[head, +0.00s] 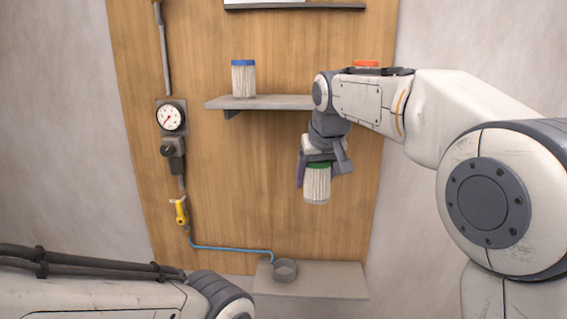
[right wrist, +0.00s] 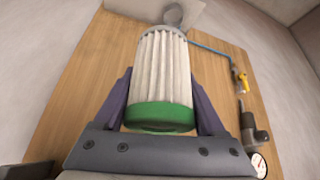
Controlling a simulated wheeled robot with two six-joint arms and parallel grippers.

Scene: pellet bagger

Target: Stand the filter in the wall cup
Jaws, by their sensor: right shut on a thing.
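A white pleated filter with a green cap (head: 317,185) hangs upright in my right gripper (head: 322,170), cap up, in front of the wooden panel. In the right wrist view the same filter (right wrist: 164,75) sits between the two purple fingers of the right gripper (right wrist: 163,105), which are shut on it near the green cap. The grey wall cup (head: 285,270) stands on the low shelf, below and left of the held filter and apart from it. The cup also shows beyond the filter's far end in the right wrist view (right wrist: 173,14). My left gripper is out of view; only part of the left arm shows.
A blue-capped filter (head: 243,78) stands on the upper shelf (head: 270,102). An orange-red cap (head: 366,64) shows behind my right arm. A gauge (head: 172,117), a yellow-handled valve (head: 181,211) and a blue hose (head: 230,248) run down the left side to the cup. The low shelf (head: 330,280) is bare right of the cup.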

